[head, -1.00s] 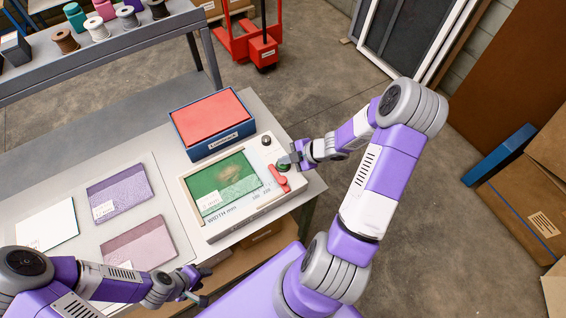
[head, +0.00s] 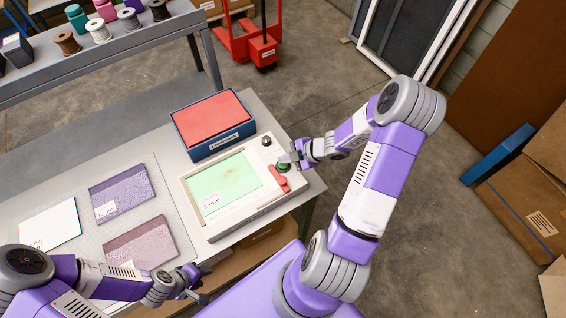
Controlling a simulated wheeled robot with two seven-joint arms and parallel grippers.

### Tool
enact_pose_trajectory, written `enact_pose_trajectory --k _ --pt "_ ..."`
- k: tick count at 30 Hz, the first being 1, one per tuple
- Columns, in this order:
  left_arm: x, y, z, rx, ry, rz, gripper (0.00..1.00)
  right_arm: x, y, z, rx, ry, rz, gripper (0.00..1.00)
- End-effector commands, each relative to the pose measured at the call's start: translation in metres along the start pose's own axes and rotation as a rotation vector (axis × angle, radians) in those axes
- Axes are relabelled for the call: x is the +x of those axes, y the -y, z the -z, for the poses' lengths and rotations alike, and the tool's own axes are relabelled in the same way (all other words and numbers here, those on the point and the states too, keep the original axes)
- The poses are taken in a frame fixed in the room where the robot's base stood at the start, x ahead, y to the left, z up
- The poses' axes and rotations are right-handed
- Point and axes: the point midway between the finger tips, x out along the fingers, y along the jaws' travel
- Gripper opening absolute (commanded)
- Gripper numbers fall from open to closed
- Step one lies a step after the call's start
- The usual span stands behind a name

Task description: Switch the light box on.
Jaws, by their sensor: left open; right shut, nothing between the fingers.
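The light box (head: 253,209) is a cream-coloured case on the table, with a lit pale green panel (head: 224,183) on top. A small label lies at the panel's left side. A red lever (head: 279,178) and a dark green button (head: 284,166) sit at its right end, and a black knob (head: 266,142) is above them. My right gripper (head: 291,160) is shut and empty, right at the green button; whether it touches the button I cannot tell. My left gripper (head: 202,284) is open and empty, low at the table's front edge, apart from the light box.
A blue box with a red top (head: 212,118) stands behind the light box. Purple (head: 121,193), mauve (head: 141,243) and white (head: 50,224) sheets lie to the left. A shelf (head: 110,47) with spools is at the back left.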

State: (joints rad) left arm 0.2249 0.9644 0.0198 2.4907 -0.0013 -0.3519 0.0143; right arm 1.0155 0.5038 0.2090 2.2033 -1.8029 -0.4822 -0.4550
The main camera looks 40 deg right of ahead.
Motion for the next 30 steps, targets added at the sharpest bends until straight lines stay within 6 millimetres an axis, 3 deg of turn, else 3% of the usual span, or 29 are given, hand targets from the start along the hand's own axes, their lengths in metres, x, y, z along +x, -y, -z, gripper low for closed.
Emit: enact_pose_trajectory --k 18,30 --pt "-0.056 -0.021 -0.002 0.000 0.000 0.000 0.43 -0.042 -0.030 0.030 0.000 0.000 0.000 0.00" --pt "-0.055 -0.021 -0.003 0.000 0.000 0.000 0.43 -0.041 -0.030 0.030 0.000 0.000 0.000 0.00"
